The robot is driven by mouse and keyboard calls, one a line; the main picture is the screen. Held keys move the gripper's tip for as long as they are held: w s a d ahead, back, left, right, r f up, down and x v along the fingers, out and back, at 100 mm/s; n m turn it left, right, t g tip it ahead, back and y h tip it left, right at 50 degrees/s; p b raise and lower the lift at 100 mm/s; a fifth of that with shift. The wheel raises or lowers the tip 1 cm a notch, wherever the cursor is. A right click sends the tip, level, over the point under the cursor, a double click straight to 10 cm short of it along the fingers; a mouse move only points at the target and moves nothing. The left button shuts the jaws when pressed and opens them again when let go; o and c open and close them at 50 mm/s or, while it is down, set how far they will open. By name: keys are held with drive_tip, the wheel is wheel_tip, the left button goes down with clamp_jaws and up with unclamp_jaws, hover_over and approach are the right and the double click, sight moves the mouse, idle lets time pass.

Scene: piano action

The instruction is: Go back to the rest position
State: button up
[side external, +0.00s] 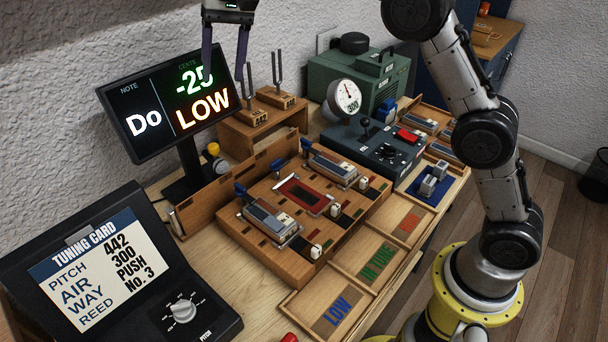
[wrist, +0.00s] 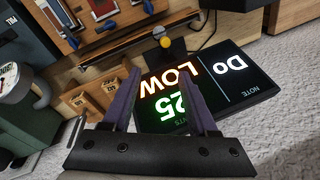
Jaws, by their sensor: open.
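My gripper (side external: 226,50) hangs at the top of the side view, in front of the upper right part of the tuner screen. Its two purple fingers point down and stand apart, with nothing between them. In the wrist view my gripper (wrist: 170,85) is also open and empty. The black screen (side external: 150,118) reads "Do", "-25" and "LOW"; it lies beyond the fingers in the wrist view (wrist: 235,90). The wooden piano action block (side external: 300,205) on the bench holds metal reed units, blue levers and a dark red plate. My gripper is well above it and apart from it.
Two tuning forks (side external: 278,80) stand upright on a wooden shelf near my gripper. A green machine (side external: 340,75), a gauge (side external: 345,97) and a dark control box (side external: 375,150) stand behind. A tuning card (side external: 95,262) stands at left.

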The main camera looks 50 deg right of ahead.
drive_tip(key=s+d+r+n+t, duration=0.15)
drive_tip(key=s+d, duration=0.25)
drive_tip(key=s, duration=0.5)
drive_tip(key=s+d+r+n+t, duration=0.15)
drive_tip(key=s+d, duration=0.25)
drive_tip(key=s, duration=0.4)
drive_tip(key=s+d+f+n+h, duration=0.1)
drive_tip(key=s+d+f, duration=0.1)
drive_tip(key=s+f, duration=0.3)
drive_tip(key=s+d+f+n+t+h, duration=0.1)
drive_tip(key=s+f, duration=0.5)
drive_tip(key=s, duration=0.8)
drive_tip(key=shift+d+f, duration=0.25)
drive_tip(key=shift+d, duration=0.25)
